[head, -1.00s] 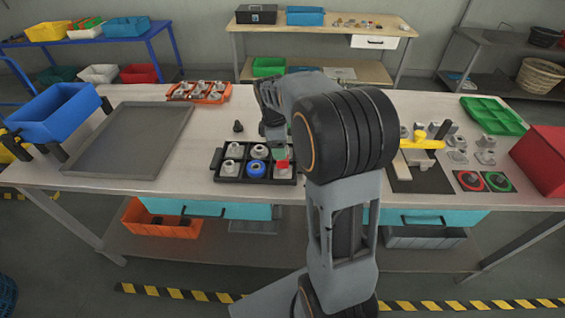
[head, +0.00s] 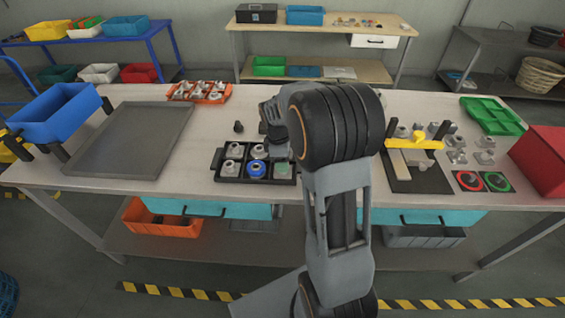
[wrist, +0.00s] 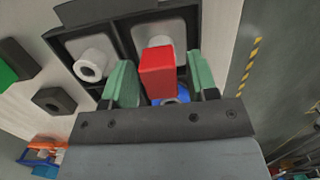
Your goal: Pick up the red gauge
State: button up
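The red gauge (wrist: 157,74) shows in the wrist view as a red block between the two green finger pads of my gripper (wrist: 160,64). My gripper is open around it: a gap shows on its right side, while the left pad looks very near or touching. In the head view my arm and gripper hide the red gauge. The black compartment tray (head: 217,166) on the bench holds grey fittings and a blue-ringed fitting (head: 256,169). The blue ring also shows partly behind the gauge in the wrist view. I cannot tell what the gauge rests on.
A grey tray (head: 130,140) and a blue bin (head: 55,113) are at the left of the bench. An orange tray of fittings (head: 200,92) lies behind. On the right are a yellow-handled fixture (head: 414,143), a green tray (head: 492,115) and a red box (head: 540,155).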

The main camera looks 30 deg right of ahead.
jog(key=c, duration=0.8)
jog(key=shift+r, duration=0.15)
